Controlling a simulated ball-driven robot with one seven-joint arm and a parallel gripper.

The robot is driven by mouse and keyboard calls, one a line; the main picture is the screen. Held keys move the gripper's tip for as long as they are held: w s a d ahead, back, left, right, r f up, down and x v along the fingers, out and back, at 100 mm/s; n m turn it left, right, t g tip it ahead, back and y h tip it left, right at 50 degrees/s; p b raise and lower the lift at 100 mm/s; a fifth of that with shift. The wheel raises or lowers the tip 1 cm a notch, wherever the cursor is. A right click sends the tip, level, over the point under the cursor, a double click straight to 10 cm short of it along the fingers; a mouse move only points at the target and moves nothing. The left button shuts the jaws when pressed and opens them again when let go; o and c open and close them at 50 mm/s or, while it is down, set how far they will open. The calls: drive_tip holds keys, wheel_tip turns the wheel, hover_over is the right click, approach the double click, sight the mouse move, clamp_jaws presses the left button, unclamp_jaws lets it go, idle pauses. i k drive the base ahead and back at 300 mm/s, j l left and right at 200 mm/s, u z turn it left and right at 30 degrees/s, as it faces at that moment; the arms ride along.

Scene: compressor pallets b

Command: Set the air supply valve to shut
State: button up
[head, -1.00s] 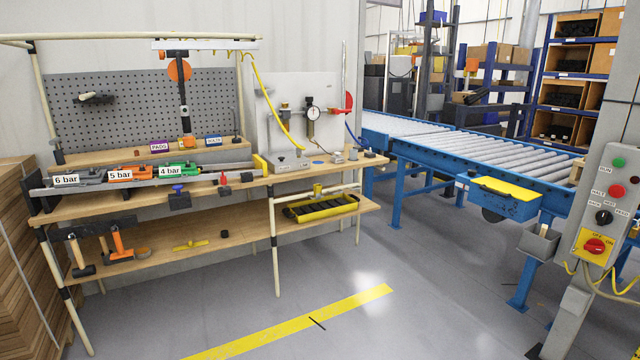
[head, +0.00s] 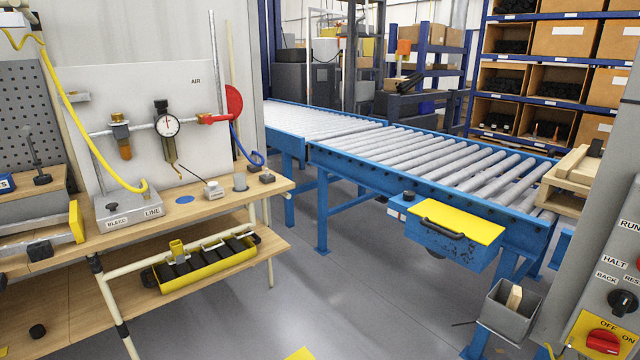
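The air panel (head: 110,85), a pale board marked AIR, stands at the left of the head view. A grey pipe crosses it, with a brass-topped fitting (head: 120,138) and a round pressure gauge (head: 167,126). At the pipe's right end is a red valve body (head: 213,119) with a large red round handle (head: 234,102) at the board's right edge. I take this as the air supply valve; its setting cannot be told from here, and no shut or open label is legible. A blue hose (head: 245,150) hangs below it. My gripper is not in view.
A workbench (head: 140,235) runs below the panel, with a BLEED/LINE box (head: 128,208) and a yellow hose (head: 75,115). A roller conveyor (head: 420,160) with a yellow-topped box (head: 455,225) stands right. A control post (head: 590,240) is at far right. Grey floor between is clear.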

sight(209, 120)
drive_tip(key=i+l, duration=0.1)
drive_tip(key=i, duration=2.3)
drive_tip(key=j+u, duration=0.05)
drive_tip(key=j, duration=0.05)
